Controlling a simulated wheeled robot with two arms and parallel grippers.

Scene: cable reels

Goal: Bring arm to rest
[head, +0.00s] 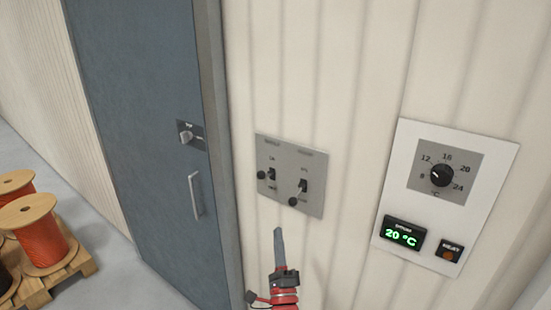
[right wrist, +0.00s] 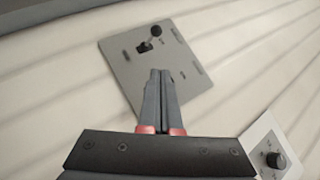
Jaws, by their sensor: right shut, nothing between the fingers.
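My right gripper (head: 278,235) is shut and empty, in front of the ribbed wall just below a grey switch plate (head: 290,176). I cannot tell whether the fingertips touch the plate. My left gripper is in neither view.
A white thermostat panel (head: 405,150) with a dial and a display reading 20 °C is on the wall to the right. A blue-grey door (head: 140,90) with a handle (head: 195,195) is to the left. Orange cable reels (head: 42,240) stand on a wooden pallet (head: 75,270) at far left.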

